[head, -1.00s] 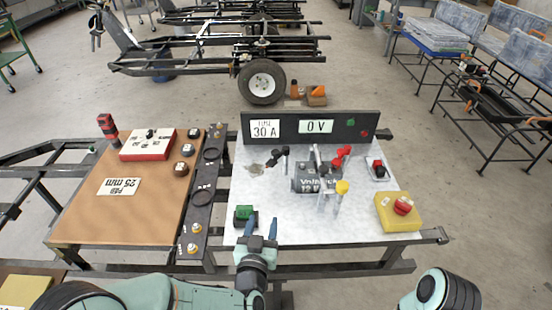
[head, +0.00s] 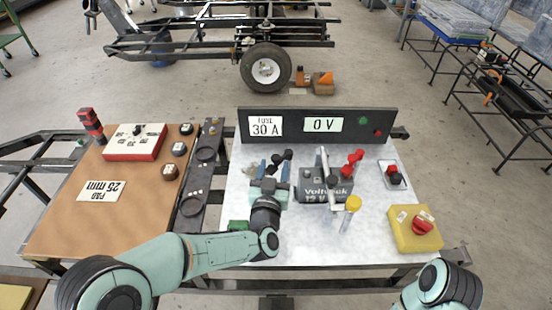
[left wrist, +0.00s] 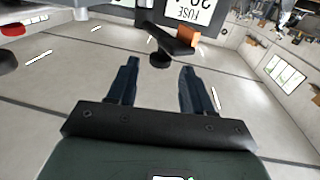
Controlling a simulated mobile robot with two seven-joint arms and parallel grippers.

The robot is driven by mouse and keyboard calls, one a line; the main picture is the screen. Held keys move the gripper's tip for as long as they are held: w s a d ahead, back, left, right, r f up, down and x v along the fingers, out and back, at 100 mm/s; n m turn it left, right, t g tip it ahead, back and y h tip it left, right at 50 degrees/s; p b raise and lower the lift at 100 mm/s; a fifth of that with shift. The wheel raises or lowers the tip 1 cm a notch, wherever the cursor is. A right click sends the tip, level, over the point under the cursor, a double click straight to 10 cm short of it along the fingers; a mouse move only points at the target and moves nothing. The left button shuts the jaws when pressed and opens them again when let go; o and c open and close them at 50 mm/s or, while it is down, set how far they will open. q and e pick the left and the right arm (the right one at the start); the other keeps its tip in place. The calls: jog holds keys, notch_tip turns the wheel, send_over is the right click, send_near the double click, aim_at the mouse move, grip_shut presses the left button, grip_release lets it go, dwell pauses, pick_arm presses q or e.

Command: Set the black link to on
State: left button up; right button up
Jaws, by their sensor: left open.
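The black link (head: 281,157) is a small black piece with rounded knobs on the pale worktop, left of the grey battery (head: 325,190). In the left wrist view a black lever-like part with a round knob (left wrist: 160,60), likely the link, shows just beyond the fingertips. My left gripper (head: 273,167) is open, its blue fingers at the near side of the link and pointing at it; it also shows open and empty in the left wrist view (left wrist: 158,72). I cannot tell whether they touch. My right arm shows at the lower right, its gripper out of frame.
A dark panel (head: 288,139) behind shows signs "FUSE 30 A" and "0 V". Red clamp (head: 353,160) and a yellow-capped post (head: 352,203) stand by the battery. A yellow box with a red knob (head: 415,228) is at the right. A green block (head: 238,226) is partly behind my arm.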

aim_at(276, 161)
pick_arm(q)
jog(key=shift+w+d+b, duration=0.15)
jog(key=shift+w, duration=1)
jog(key=shift+w+d+b, duration=0.15)
jog(key=shift+w, duration=1)
pick_arm(e)
jog(key=shift+s+d+f+g, duration=0.15)
jog(key=shift+s+f+g, duration=0.15)
jog(key=shift+s+f, duration=0.45)
jog(key=shift+r, duration=0.1)
pick_arm(q)
grip_shut()
